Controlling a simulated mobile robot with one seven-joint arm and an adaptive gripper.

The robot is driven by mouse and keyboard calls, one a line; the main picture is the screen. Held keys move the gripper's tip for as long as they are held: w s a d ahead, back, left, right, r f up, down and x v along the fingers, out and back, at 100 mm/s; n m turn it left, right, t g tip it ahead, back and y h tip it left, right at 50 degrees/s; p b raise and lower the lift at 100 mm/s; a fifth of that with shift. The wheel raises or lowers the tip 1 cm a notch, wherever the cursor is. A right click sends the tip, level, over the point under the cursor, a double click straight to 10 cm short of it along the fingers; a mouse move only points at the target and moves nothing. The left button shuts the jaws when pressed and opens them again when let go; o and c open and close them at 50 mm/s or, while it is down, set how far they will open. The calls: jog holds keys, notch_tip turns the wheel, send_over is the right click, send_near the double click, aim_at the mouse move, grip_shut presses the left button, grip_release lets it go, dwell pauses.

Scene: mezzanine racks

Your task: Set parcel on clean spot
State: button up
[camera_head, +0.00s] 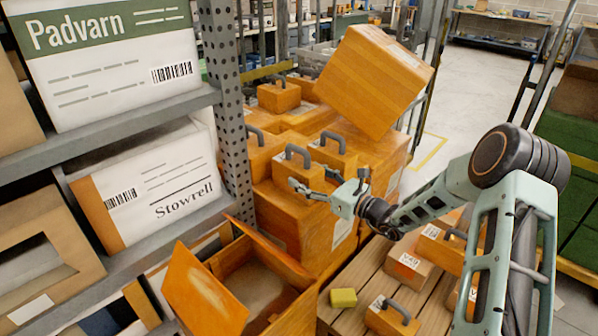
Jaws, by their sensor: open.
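My gripper (312,182) is open and empty, with its fingers pointing left in front of the stacked orange boxes. Just behind it are small orange parcels with grey handles, one on the right (333,157) and one on the left (262,153). Another handled parcel (279,95) sits farther back. Several small parcels lie on a slatted wooden surface (362,277) at the lower right, including a labelled one (408,265) and a handled one (391,318). I cannot tell which parcel is meant, or whether the gripper touches one. Bare slats show between the parcels.
A yellow block (343,298) lies on the slats. An open box (286,308) with raised flaps stands at the lower centre. A large tilted box (372,80) leans above the stack. A metal rack (225,110) with cartons fills the left. Floor shows at the back right.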

jog(key=v, duration=0.8)
